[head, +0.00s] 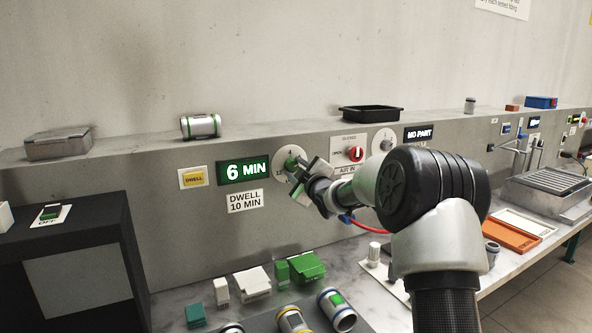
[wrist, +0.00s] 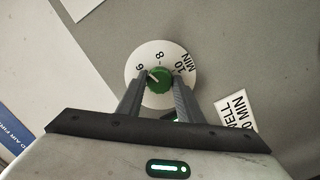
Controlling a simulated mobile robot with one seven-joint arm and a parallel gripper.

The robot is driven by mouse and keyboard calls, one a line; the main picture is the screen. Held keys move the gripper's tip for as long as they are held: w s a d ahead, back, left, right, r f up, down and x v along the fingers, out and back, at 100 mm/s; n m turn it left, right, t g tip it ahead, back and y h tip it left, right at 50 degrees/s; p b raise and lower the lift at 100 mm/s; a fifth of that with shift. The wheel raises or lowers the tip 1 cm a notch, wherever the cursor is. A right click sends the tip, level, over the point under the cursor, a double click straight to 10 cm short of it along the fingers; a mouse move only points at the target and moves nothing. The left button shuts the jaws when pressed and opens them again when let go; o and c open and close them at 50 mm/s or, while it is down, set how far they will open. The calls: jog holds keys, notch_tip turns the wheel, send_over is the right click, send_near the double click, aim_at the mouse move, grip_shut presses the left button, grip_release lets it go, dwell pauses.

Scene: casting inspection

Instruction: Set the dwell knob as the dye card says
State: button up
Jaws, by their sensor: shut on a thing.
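The green dwell knob (head: 290,163) sits on a round white dial on the grey panel. In the wrist view the knob (wrist: 159,81) has a white pointer line toward the 6 mark; the dial (wrist: 160,50) also shows 8 and 10 MIN. My gripper (head: 297,178) is at the dial, its fingers (wrist: 158,92) on both sides of the knob and shut on it. The lit green display (head: 243,171) reads 6 MIN. A white card (head: 245,201) below it reads DWELL 10 MIN; it shows partly in the wrist view (wrist: 236,110).
A yellow DWELL button (head: 193,178) is left of the display. A red knob (head: 355,153) on a white plate and another dial (head: 384,141) are to the right. A silver-green cylinder (head: 201,126) and a black tray (head: 371,113) stand on the ledge above. Several small parts crowd the bench below.

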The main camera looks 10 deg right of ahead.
jog(key=m+p, duration=0.1)
jog(key=m, duration=0.2)
jog(key=shift+r+m, duration=0.1)
jog(key=shift+m, duration=0.2)
jog(key=m+p, duration=0.2)
jog(key=m, duration=0.1)
jog(key=shift+g+p, duration=0.4)
jog(key=m+y+p, duration=0.1)
jog(key=m+p, duration=0.3)
jog(key=m, duration=0.2)
jog(key=shift+r+g+p, duration=0.1)
jog(key=shift+g+p, duration=0.3)
jog(key=m+y+p, duration=0.1)
jog(key=m+p, duration=0.1)
jog(key=m, duration=0.1)
jog(key=shift+d, duration=0.1)
jog(key=shift+m+y+p, duration=0.3)
jog(key=shift+m+p, duration=0.15)
jog(key=shift+m, duration=1.45)
jog(key=o, duration=1.1)
jog(key=shift+c, duration=0.2)
